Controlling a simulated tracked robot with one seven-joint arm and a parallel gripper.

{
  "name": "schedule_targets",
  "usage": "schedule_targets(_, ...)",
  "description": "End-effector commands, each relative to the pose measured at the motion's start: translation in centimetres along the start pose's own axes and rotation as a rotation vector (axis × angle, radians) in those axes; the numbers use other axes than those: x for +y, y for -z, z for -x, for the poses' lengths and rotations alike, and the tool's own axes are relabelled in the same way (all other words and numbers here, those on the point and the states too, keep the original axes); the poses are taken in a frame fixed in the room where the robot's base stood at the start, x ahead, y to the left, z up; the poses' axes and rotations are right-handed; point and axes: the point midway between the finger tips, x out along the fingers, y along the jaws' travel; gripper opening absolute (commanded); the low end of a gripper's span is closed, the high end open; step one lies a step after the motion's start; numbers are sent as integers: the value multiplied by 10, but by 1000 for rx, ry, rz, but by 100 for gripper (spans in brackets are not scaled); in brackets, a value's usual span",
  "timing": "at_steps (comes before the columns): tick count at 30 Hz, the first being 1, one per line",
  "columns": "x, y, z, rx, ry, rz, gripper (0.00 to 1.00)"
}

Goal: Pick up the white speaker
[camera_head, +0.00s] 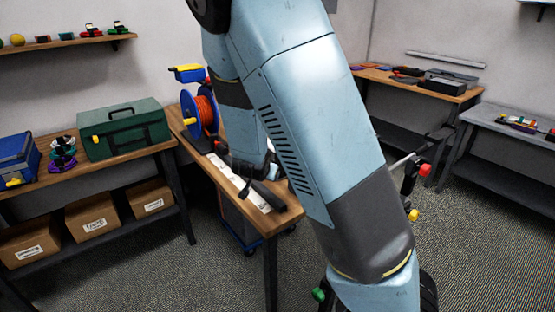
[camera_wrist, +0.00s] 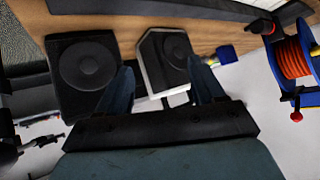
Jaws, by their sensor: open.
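The white speaker (camera_wrist: 150,62) shows in the wrist view, with a pale casing and a dark front with a round cone. It stands on a wooden surface (camera_wrist: 215,30), beside a larger black speaker (camera_wrist: 88,70) on its left. My gripper (camera_wrist: 161,68) is open, its two fingers apart on either side of the white speaker's near part in the picture. I cannot tell whether they touch it. The left finger overlaps the edge of the black speaker in view.
A reel of orange cable (camera_wrist: 292,62) is at the right in the wrist view; it also shows in the head view (camera_head: 203,112) on a wooden table (camera_head: 275,218). A small blue object (camera_wrist: 225,53) lies right of the white speaker. A green toolbox (camera_head: 122,130) sits on the left bench.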

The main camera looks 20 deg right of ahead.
Motion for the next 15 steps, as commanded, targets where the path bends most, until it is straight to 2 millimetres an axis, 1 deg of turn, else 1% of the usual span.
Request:
schedule_targets(1, -1, -3, -4, 36, -18, 13, 68)
schedule_targets(7, 1, 0, -13, 212, -85, 45, 68)
schedule_targets(11, 0, 4, -12, 337, -118, 70, 68)
schedule_targets(15, -3, 11, -6, 480, -144, 97, 68)
